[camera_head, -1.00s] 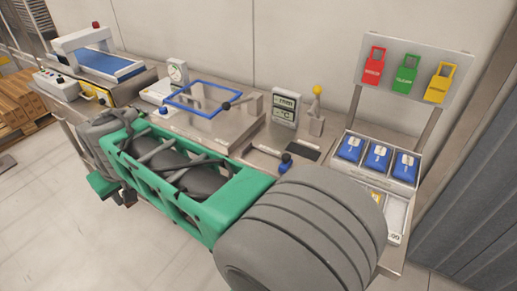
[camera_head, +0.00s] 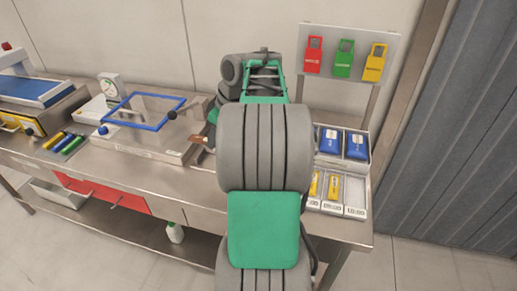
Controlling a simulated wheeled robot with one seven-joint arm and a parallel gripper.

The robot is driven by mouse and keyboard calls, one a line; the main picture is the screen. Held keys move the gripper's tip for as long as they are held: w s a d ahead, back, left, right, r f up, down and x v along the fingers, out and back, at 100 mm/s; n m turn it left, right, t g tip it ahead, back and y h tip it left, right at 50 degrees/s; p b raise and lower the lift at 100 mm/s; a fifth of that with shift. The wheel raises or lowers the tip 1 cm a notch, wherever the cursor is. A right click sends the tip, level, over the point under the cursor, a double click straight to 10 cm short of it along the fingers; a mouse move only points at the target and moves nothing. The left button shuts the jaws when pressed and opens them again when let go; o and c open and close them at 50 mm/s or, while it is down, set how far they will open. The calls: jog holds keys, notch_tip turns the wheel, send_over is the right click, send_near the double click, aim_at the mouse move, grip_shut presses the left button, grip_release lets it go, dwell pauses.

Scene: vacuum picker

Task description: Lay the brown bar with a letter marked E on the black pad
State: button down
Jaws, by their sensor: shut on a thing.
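A small brown bar (camera_head: 198,139) sticks out to the left of my arm, by the right end of the blue-framed machine. My gripper (camera_head: 210,138) is shut on it, mostly hidden behind my own grey and green arm. The bar is above the steel bench; I cannot tell its exact height. No letter can be read on it. The black pad is not in sight now; my arm covers that part of the bench.
The blue-framed machine (camera_head: 145,108) stands left of the bar. Colored bars (camera_head: 62,142) lie further left. At right are blue packs (camera_head: 343,142), a bin tray with yellow items (camera_head: 355,198) and a board with colored tags (camera_head: 350,57). The front bench strip (camera_head: 150,180) is clear.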

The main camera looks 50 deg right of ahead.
jog(key=shift+n, duration=0.3)
jog(key=s+d+f+p, duration=0.1)
jog(key=d+f, duration=0.2)
jog(key=d, duration=0.3)
jog(key=s+d+f+p, duration=0.1)
jog(key=s+d+f, duration=0.1)
jog(key=d, duration=0.4)
jog(key=s+d+f+p, duration=0.1)
jog(key=d+f+p, duration=0.1)
jog(key=d+f, duration=0.2)
jog(key=shift+s+d+f, duration=0.1)
jog(key=shift+d+f, duration=0.1)
jog(key=shift+d, duration=0.5)
jog(key=shift+s+d+f, duration=0.1)
jog(key=shift+d+f, duration=0.05)
jog(key=shift+d, duration=0.5)
jog(key=f, duration=0.1)
jog(key=f+p, duration=0.1)
jog(key=f, duration=0.1)
jog(key=shift+d+f, duration=0.2)
jog(key=shift+f, duration=0.15)
jog(key=c, duration=1.1)
grip_release()
jog(key=shift+f, duration=0.1)
